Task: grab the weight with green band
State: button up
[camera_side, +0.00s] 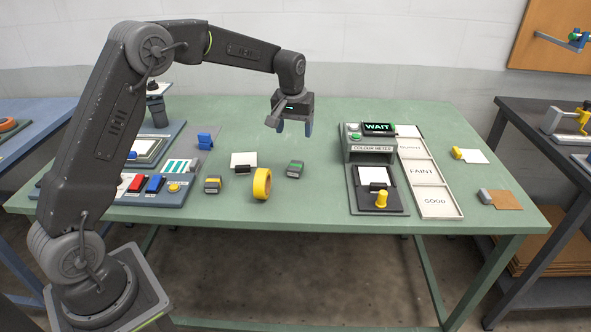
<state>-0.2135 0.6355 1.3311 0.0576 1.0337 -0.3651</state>
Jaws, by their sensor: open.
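The weight with the green band (295,169) is a small dark grey block lying on the green table, just right of the yellow tape roll. My gripper (292,128) is open and empty, pointing down in the air above and behind the weight, apart from it. A similar weight with a yellow band (212,184) lies further left on the table.
A yellow tape roll (262,184) stands close left of the green-banded weight. A white card in a dark clip (243,161) is behind the roll. The colour meter (372,149) and a labelled tray (437,191) stand to the right. The table between weight and meter is clear.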

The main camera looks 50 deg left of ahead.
send_over(296, 165)
notch_tip(296, 165, down, 8)
jog(key=shift+s+r, duration=0.1)
jog(key=shift+f, duration=2.75)
jog(key=c, duration=1.2)
jog(key=shift+r, duration=0.1)
jog(key=shift+c, duration=0.5)
jog(key=shift+r, duration=0.1)
